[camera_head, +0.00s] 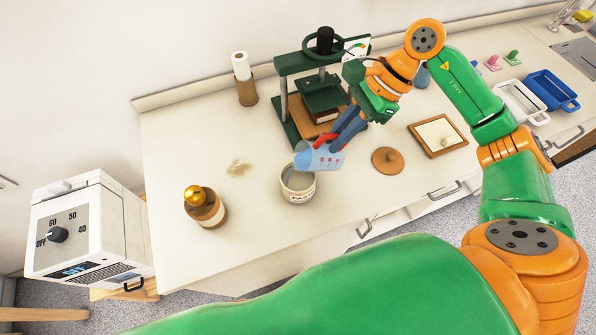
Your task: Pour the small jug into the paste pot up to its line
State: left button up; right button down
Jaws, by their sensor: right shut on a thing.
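The small jug (319,157) is pale blue and see-through with white marks on its side. My right gripper (338,139) is shut on it and holds it tilted, its left end above the paste pot. My left gripper is not in view.
A green press (291,128) stands behind the pot. A brown bottle with a gold top (204,207) is to the left. A round wooden lid (387,160) and a framed board (438,135) lie to the right. Trays (552,90) are farther right. The bench front left of the pot is clear.

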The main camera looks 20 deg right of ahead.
jog(key=shift+a+h+p, duration=0.2)
jog(key=shift+h+p, duration=0.1)
jog(key=shift+p, duration=0.25)
jog(key=shift+a+r+h+p, duration=0.65)
jog(key=shift+h+p, duration=0.25)
jog(key=shift+p, duration=1.25)
dwell(0.5)
jog(key=shift+f, duration=0.15)
dwell(0.4)
